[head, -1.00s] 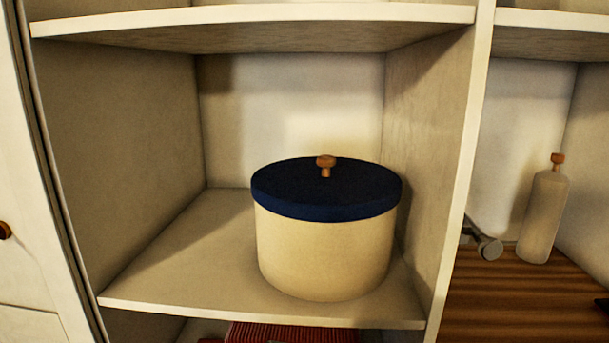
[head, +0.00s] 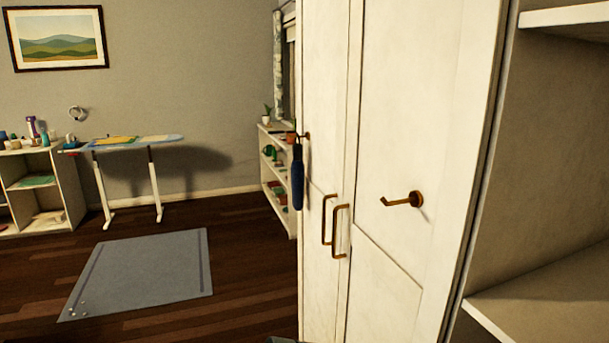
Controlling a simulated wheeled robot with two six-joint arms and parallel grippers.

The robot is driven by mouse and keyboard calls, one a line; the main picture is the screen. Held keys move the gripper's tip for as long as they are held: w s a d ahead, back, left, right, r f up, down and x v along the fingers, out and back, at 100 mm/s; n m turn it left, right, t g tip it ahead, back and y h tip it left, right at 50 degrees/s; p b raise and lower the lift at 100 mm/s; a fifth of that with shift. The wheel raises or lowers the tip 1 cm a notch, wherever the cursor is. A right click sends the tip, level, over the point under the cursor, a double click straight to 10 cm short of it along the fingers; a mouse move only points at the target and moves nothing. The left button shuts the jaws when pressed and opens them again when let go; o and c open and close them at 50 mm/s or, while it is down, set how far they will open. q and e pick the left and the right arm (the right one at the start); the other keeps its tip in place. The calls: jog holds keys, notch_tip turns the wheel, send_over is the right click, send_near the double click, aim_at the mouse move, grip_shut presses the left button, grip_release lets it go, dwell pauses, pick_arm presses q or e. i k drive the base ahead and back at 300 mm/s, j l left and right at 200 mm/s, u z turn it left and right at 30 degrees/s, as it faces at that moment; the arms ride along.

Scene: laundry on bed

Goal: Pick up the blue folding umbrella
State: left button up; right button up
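A dark blue folding umbrella (head: 298,182) hangs upright at the left edge of the white wardrobe (head: 390,110) in the head view. Its top is beside a small hook (head: 306,135) on the wardrobe door; the exact way it hangs is too small to tell. Neither of my grippers shows in the head view.
An empty brass hook (head: 403,200) and two brass handles (head: 340,230) stick out from the wardrobe doors. Open shelves (head: 550,290) are at the right. A grey-blue mat (head: 145,272) lies on the wooden floor. An ironing board (head: 135,142) stands behind it. The floor before the wardrobe's left side is free.

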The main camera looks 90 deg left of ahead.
aim_at(298, 166)
jog(key=u, duration=2.85)
jog(key=i+j, duration=0.45)
jog(key=i+j+z, duration=0.45)
jog(key=z, duration=0.25)
jog(key=i+j+z, duration=0.15)
jog(key=j+z, duration=0.2)
